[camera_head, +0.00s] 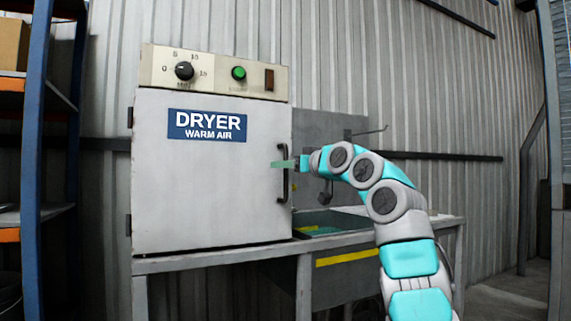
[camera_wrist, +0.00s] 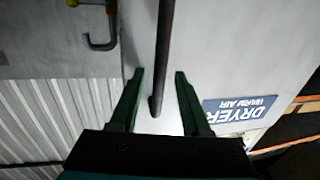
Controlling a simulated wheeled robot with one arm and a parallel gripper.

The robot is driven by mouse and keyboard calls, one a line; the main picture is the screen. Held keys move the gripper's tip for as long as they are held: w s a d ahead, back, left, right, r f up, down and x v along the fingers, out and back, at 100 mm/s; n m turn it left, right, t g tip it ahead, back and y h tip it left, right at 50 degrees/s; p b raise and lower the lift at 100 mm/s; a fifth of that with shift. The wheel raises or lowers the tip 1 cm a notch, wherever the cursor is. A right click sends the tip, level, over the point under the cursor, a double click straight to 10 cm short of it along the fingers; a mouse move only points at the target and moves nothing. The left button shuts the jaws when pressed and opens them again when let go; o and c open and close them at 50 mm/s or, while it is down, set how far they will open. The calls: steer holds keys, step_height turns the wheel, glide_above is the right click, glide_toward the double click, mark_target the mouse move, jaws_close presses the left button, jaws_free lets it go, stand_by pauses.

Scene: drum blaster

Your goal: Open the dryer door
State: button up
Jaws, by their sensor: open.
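The dryer (camera_head: 210,225) stands on a bench, and its pale grey front door (camera_head: 190,190) is shut, with a blue "DRYER WARM AIR" sign (camera_head: 207,125). A dark vertical bar handle (camera_head: 283,190) is at the door's right edge. My gripper (camera_head: 284,164) is at the handle, coming from the right. In the wrist view my gripper (camera_wrist: 159,74) is open, with one green finger on each side of the handle bar (camera_wrist: 164,50). The bar's end lies between the fingers. I cannot tell whether either finger touches it.
A control panel with a black dial (camera_head: 184,71) and a green button (camera_head: 239,73) is above the door. A sink (camera_head: 330,222) is right of the dryer. A blue-framed shelf (camera_head: 35,130) stands at the left. Hinges show on the door's left edge.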

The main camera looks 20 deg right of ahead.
steer(key=shift+w, duration=0.25)
jaws_close()
stand_by(1.4)
